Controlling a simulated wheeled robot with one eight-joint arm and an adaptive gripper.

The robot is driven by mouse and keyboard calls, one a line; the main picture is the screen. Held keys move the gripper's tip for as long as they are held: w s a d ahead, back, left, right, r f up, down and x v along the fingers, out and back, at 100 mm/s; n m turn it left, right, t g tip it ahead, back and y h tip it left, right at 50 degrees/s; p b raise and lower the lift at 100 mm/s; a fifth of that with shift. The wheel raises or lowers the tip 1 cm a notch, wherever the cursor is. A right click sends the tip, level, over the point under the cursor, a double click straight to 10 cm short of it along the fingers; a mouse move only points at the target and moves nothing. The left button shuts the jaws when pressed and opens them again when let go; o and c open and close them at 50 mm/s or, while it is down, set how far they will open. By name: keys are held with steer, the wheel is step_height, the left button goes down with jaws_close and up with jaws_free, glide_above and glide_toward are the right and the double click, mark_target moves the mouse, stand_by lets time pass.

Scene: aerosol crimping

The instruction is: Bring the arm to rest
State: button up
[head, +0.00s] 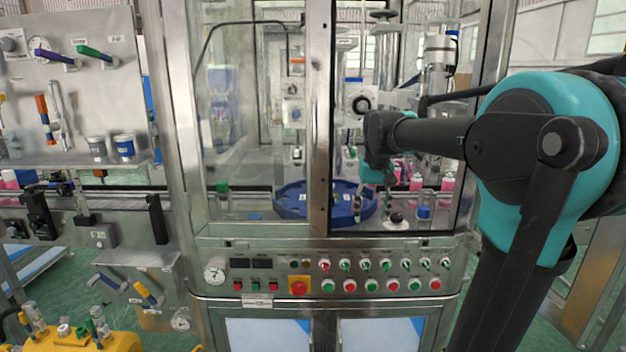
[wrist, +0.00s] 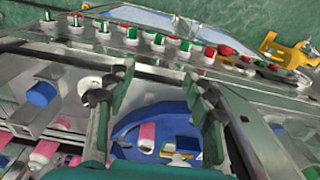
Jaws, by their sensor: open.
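My gripper (head: 374,204) is inside the crimping machine's cabinet, reached through the open right-hand front bay and pointing down beside the blue round turntable (head: 292,207). In the wrist view my gripper (wrist: 160,80) has its two dark fingers well apart, with nothing held between them. The blue turntable (wrist: 128,122) lies below and between the fingers, with pink-and-white cans near it. My arm comes in from the right of the head view, in front of the cabinet frame.
A steel post (head: 318,120) and the left glass pane (head: 228,110) stand close left of my gripper. A clear container with a blue cap (head: 424,211) is to its right. Below is the control panel with a red stop button (head: 299,287).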

steer(key=s+d+f+t, duration=0.1)
steer(key=s+f, duration=0.8)
steer(key=f, duration=0.3)
steer(key=s+d+f+t, duration=0.2)
steer(key=s+f, duration=0.8)
steer(key=f, duration=0.2)
